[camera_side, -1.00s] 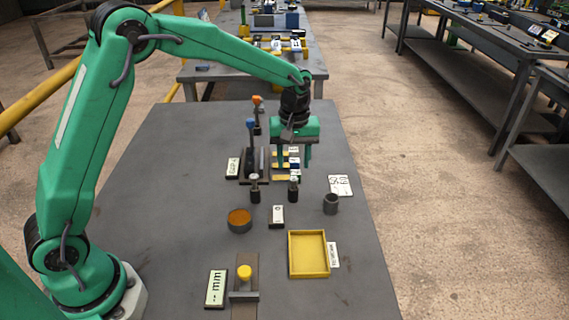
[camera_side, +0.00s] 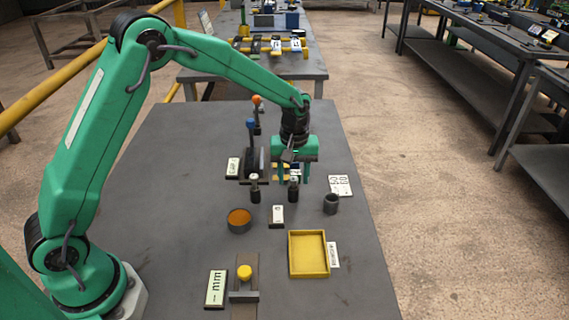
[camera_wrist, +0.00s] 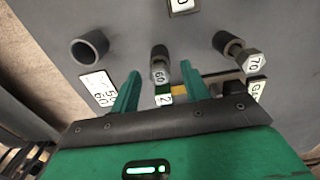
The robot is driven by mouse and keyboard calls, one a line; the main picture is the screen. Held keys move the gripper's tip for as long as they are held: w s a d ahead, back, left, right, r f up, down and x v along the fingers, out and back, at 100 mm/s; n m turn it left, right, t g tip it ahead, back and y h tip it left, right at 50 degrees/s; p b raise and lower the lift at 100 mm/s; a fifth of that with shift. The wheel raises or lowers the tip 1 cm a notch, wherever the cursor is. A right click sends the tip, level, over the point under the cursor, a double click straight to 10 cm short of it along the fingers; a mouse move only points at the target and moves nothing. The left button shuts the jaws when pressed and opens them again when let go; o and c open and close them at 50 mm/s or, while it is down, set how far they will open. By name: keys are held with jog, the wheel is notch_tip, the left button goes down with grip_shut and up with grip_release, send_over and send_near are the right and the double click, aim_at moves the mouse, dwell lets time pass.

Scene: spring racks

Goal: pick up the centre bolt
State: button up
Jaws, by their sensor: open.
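The centre bolt (camera_side: 293,180) stands upright in a dark round holder, the middle of a row of three. In the wrist view its head (camera_wrist: 159,73) is marked 60. My gripper (camera_side: 293,178) is low, just behind that bolt as the side view shows it. In the wrist view my gripper (camera_wrist: 160,82) is open, and the bolt's head shows between and just past its fingertips. I see no contact. A second bolt (camera_side: 254,182), marked 70 in the wrist view (camera_wrist: 253,62), stands in the holder to its left. The third holder (camera_side: 331,204), on the right, is empty.
A black rack (camera_side: 262,160) with labelled blocks is close behind and partly hidden by my gripper. A number card (camera_side: 340,185) lies at the right. In front are a round orange-filled dish (camera_side: 239,227), a yellow tray (camera_side: 292,272) and a yellow-knobbed fixture (camera_side: 244,285).

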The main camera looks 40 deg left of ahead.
aim_at(294, 180)
grip_shut()
jog(key=shift+r, duration=0.2)
jog(key=shift+r, duration=0.55)
jog(key=r, duration=0.3)
jog(key=shift+s+d+r, duration=0.1)
jog(key=shift+s+d, duration=0.1)
jog(key=shift+d, duration=0.15)
jog(key=s+d+r, duration=0.6)
jog(key=d, duration=0.2)
jog(key=shift+s+d+r, duration=0.2)
jog(key=shift+s+d, duration=0.1)
jog(key=shift+s, duration=0.05)
jog(key=shift+a, duration=0.15)
